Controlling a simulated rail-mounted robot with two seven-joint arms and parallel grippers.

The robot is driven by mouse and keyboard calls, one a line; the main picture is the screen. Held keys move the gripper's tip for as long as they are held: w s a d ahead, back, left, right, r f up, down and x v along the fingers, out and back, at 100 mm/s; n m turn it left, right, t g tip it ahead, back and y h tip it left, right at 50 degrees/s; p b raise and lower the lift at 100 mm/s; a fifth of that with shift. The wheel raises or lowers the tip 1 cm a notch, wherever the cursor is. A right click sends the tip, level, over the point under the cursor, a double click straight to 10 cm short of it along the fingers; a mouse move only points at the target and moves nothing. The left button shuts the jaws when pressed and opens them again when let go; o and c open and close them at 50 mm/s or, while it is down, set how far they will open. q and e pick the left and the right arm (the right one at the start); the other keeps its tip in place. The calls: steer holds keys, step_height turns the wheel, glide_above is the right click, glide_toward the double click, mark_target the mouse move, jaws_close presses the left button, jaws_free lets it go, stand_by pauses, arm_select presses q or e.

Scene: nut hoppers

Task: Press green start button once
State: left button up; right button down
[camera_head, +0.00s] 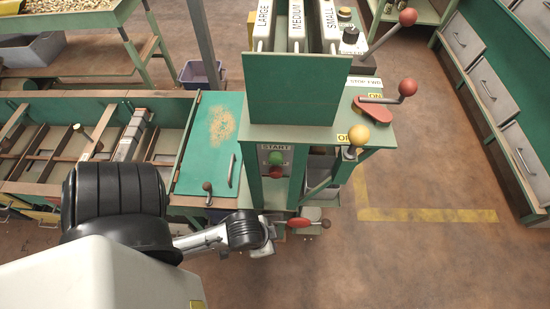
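The green start button (274,158) sits under a START label on the front panel of the green machine (303,90), in the middle of the head view. A red button (276,172) is just below it. My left arm comes in from the lower left. My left gripper (272,231) is below the buttons in the picture, apart from them, close to a red-handled lever (298,222). Its fingers are small and partly hidden by the wrist, so I cannot tell whether they are open or touching the lever. My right gripper is out of view.
A red-knobbed lever (407,88) and a yellow-knobbed lever (358,135) stick out on the machine's right. A green lid (208,145) with a handle lies left of the panel. A purple bin (200,73) stands behind. Open floor (420,265) lies at the lower right.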

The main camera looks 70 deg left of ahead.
arm_select(q)
steer(key=shift+a, duration=0.2)
jaws_close()
steer(key=shift+d, duration=0.25)
stand_by(0.3)
steer(key=shift+a, duration=0.15)
